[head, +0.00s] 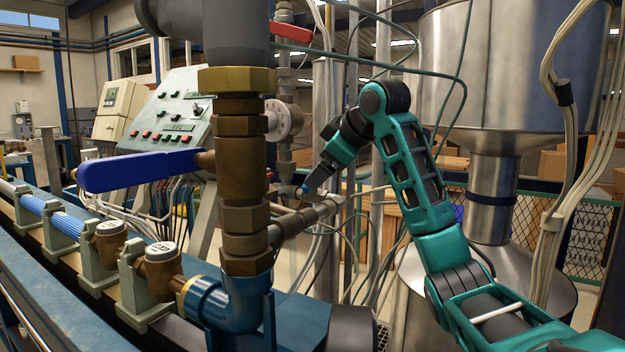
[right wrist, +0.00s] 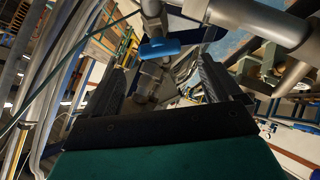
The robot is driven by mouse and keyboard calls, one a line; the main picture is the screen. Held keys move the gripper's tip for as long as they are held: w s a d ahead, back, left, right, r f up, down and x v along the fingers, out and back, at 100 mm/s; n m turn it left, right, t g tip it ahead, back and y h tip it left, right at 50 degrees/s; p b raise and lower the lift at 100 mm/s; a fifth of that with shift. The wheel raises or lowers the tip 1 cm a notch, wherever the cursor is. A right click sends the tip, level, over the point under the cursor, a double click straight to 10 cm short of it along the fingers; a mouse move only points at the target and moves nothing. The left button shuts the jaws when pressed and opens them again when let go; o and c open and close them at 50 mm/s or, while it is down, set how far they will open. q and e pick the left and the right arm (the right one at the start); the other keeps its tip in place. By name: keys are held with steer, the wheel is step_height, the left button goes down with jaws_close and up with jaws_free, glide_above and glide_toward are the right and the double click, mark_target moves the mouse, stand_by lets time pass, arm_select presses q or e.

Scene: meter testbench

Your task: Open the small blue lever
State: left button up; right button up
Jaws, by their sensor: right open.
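The small blue lever (right wrist: 160,48) shows in the right wrist view just beyond the fingers, on a grey metal pipe fitting. In the head view only a small blue bit of the lever (head: 305,188) shows at the tip of my right gripper (head: 312,182). My right gripper is open, and its two dark fingers (right wrist: 165,82) stand apart in the right wrist view. The lever lies ahead of the gap between them, and I cannot tell whether they touch it. My left gripper is not in view.
A large blue lever (head: 140,169) sticks out left of the thick brass and grey pipe (head: 243,185). A red lever (head: 291,31) is higher up. Grey piping (head: 300,220) and loose cables run close to my right gripper. A steel tank (head: 500,80) stands behind my right arm.

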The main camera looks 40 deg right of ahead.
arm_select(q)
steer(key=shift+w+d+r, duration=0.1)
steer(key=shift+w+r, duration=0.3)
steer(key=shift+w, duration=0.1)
arm_select(e)
steer(key=x, duration=0.6)
steer(key=shift+w, duration=0.1)
